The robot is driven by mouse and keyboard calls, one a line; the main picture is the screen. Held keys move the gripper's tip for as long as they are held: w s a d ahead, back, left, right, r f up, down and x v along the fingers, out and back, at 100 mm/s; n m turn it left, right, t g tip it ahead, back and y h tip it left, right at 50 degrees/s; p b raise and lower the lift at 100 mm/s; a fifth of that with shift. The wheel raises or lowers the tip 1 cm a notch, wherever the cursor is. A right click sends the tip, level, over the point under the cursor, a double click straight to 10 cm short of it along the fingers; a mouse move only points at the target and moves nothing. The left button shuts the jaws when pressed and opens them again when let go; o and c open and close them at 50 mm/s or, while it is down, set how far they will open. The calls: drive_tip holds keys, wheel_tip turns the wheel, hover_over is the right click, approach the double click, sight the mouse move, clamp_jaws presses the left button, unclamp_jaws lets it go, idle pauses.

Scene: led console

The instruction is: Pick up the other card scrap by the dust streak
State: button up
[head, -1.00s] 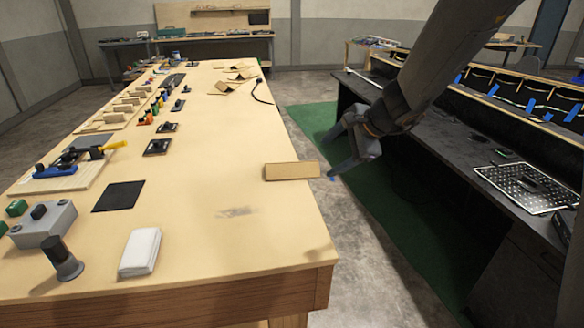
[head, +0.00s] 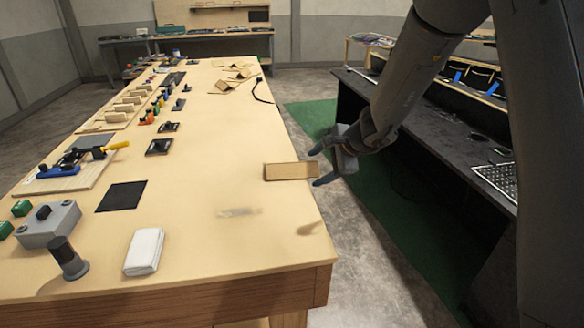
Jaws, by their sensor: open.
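One tan card scrap (head: 290,171) lies at the right edge of the light wooden table (head: 210,150), its right end reaching out over the edge. The grey dust streak (head: 238,212) is on the tabletop, nearer to me and a little left of the scrap.
A folded white cloth (head: 144,251), a dark cylinder (head: 69,259), a grey box (head: 48,224) and a black pad (head: 122,196) stand to the left. Folded card pieces (head: 222,86) and a black cable (head: 262,92) lie farther back. A dark bench (head: 440,130) stands right, across an aisle.

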drive_tip(key=c, duration=1.1)
